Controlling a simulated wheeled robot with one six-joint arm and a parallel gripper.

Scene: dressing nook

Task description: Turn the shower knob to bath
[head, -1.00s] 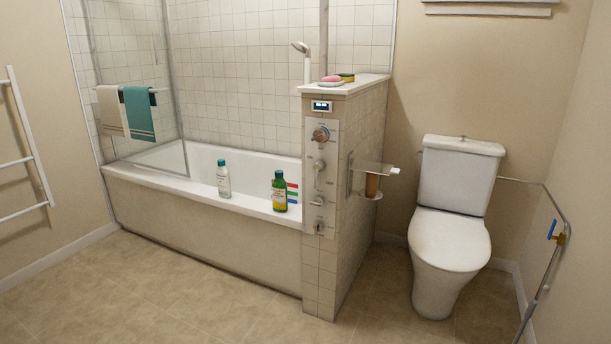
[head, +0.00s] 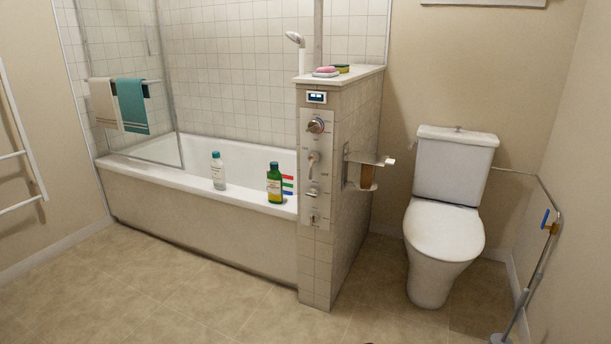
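A pale control panel (head: 304,146) is on the narrow tiled end of the half wall by the tub. It carries a round metal knob (head: 316,125) at the top. Below it is a lever-like handle (head: 314,163) that hangs down. A small knob (head: 312,192) and a small control (head: 312,218) sit lower. The labels are too small to read, so I cannot tell which one is the shower knob or where it points. A hand shower (head: 294,38) stands behind the half wall. My gripper is not in view.
The white bathtub (head: 240,203) holds a white bottle (head: 218,172) and a green bottle (head: 274,184) on its rim. A toilet (head: 443,230) stands right. The floor (head: 190,290) in front is clear.

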